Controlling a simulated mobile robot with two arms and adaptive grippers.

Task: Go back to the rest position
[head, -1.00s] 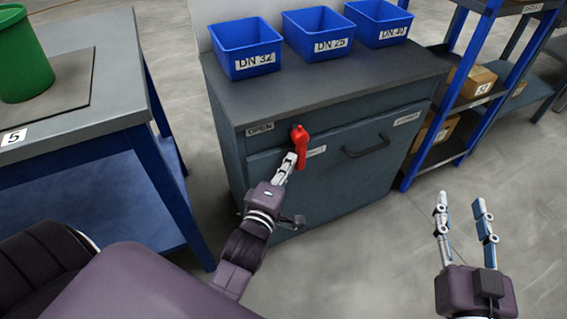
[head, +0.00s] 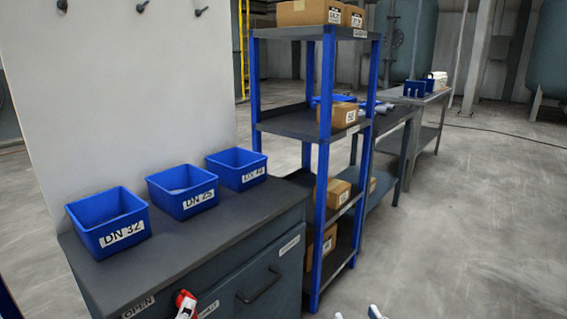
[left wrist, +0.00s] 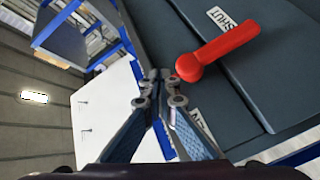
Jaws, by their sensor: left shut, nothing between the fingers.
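My left gripper (left wrist: 158,80) is shut and empty in the left wrist view, its fingertips together near the round hub of a red lever handle (left wrist: 222,50). The handle lies to the right of the fingertips; I cannot tell whether they touch. Its tip is beside the SHUT label (left wrist: 230,24). In the head view the red handle (head: 185,299) shows at the bottom edge on the cabinet front, and most of the left gripper is out of the picture. My right gripper (head: 356,315) shows only two fingertips, apart, at the bottom edge.
The grey cabinet (head: 150,262) carries three blue bins, DN 32 (head: 112,218), DN 25 (head: 183,192) and DN 40 (head: 236,170). A dark pull handle (head: 260,287) is on its front. A blue-framed shelf (head: 318,140) with boxes stands right of it. The floor at right is clear.

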